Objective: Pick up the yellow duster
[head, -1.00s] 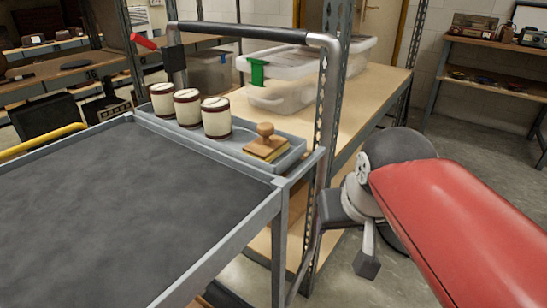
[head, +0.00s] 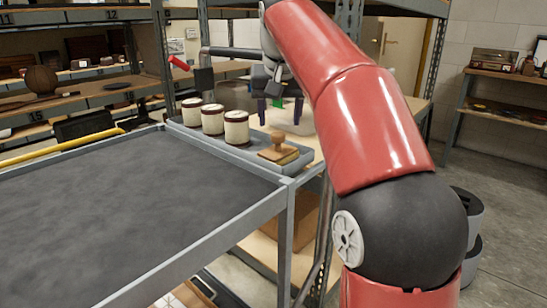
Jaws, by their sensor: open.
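The yellow duster (head: 279,153), a flat block with a round wooden knob on top, lies at the right end of a grey tray (head: 212,148) along the cart's far edge. My gripper (head: 280,112) hangs fingers down just above the duster in the picture, its two dark fingers apart with nothing between them. It does not touch the duster; how far it is from it in depth is hard to tell. My red arm reaches in from the right and hides part of the shelf behind.
Three cream canisters with brown bands (head: 236,128) stand left of the duster in the same tray. The cart's dark top (head: 130,215) is clear.

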